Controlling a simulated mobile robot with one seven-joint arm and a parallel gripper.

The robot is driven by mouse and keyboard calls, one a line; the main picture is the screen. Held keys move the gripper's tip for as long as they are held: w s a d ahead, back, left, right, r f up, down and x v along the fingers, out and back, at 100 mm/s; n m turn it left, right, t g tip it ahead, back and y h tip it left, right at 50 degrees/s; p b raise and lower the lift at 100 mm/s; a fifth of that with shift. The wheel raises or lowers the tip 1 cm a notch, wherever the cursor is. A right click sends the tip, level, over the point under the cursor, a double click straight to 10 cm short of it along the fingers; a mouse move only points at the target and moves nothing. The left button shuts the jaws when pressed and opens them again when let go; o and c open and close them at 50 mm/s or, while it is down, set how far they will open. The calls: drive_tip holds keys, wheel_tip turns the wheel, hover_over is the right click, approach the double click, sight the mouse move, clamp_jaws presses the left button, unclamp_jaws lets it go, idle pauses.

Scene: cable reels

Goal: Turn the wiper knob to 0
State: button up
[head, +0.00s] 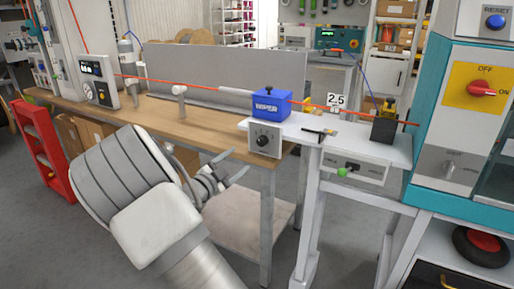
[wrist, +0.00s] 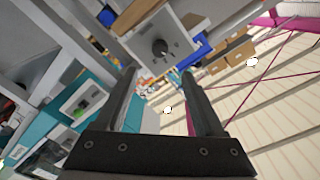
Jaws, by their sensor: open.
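The wiper knob (head: 263,141) is a small black knob on a pale square panel (head: 271,153) under the blue WIPER box (head: 271,106). I cannot read which mark it points to. In the wrist view the knob (wrist: 160,48) shows ahead, just beyond the fingertips, with part of the blue box (wrist: 195,52) to its right. My gripper (head: 228,174) is open and empty, to the left of and below the knob panel, apart from it. In the wrist view, both fingers of my gripper (wrist: 158,72) are spread with a clear gap.
The wooden bench (head: 190,116) runs left of the knob, with a post (head: 180,101) on it. A red cable (head: 210,86) crosses above the bench. A teal cabinet (head: 424,100) is farther right.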

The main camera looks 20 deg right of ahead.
sight(260, 143)
drive_tip(key=b+x, duration=0.2)
drive_tip(key=x, duration=1)
drive_tip(key=shift+w+d, duration=0.3)
clamp_jaws()
